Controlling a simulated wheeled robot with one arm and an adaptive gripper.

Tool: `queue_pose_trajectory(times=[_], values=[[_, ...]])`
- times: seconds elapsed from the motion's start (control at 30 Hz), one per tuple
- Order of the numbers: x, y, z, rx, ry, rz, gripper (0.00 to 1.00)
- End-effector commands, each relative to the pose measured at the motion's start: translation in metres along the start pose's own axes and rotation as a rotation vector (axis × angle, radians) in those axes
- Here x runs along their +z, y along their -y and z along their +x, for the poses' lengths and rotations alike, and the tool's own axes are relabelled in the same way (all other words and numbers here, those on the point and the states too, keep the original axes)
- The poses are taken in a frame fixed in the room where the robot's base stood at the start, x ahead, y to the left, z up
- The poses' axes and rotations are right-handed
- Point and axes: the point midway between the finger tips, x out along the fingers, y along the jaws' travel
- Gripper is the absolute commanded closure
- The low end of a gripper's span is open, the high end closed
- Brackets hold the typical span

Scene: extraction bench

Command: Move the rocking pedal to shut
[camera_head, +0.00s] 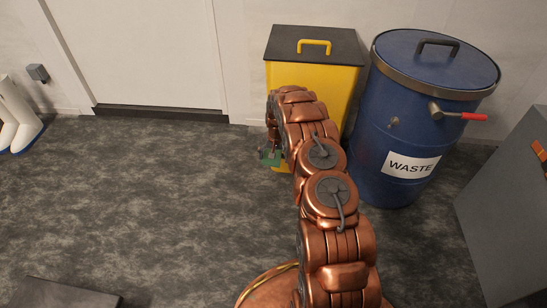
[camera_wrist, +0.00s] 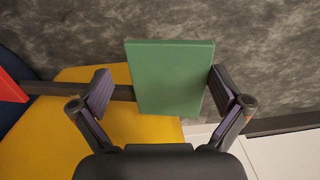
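The pedal is a flat green plate (camera_wrist: 170,78) at the foot of the yellow bin (camera_wrist: 85,130). A dark bar runs beside it on the left in the wrist view. My gripper (camera_wrist: 160,82) is open, with one finger on each side of the green plate. The left finger is apart from it; the right fingertip is close to its edge, and I cannot tell if it touches. In the head view the green pedal (camera_head: 269,156) shows only in part, left of my arm. The bin (camera_head: 335,88) has a dark lid, which lies flat and closed.
A blue waste drum (camera_head: 400,135) with a red-tipped lever (camera_head: 470,116) stands right of the bin. A grey cabinet (camera_head: 510,210) is at far right, white boots (camera_head: 15,120) at far left.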

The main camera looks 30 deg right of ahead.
Motion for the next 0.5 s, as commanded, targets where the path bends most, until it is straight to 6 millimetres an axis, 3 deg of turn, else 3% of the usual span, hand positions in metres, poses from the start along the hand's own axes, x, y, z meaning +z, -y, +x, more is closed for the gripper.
queue_pose_trajectory(times=[0.27, 0.5], values=[[-0.002, 0.002, -0.023, -0.002, -0.006, -0.001, 0.00], [-0.002, -0.001, -0.058, -0.003, -0.007, 0.004, 0.00]])
